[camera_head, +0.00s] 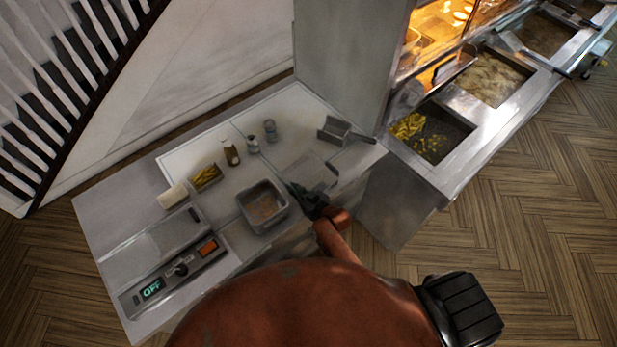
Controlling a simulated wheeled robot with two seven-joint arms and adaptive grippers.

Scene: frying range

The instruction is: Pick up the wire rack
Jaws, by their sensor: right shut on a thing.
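The wire rack (316,171) is a flat, thin grey rectangle above the right part of the light worktop. My right gripper (300,193) is dark and is shut on the rack's near left corner. The fingers hide that corner. I cannot tell whether the rack touches the worktop or is slightly raised. My left gripper is not in view.
A metal pan with crumbs (262,206) stands just left of the gripper. A small metal basket (338,130) is behind the rack. Bottles and shakers (231,153) stand farther back. Fryer wells (432,132) are at the right.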

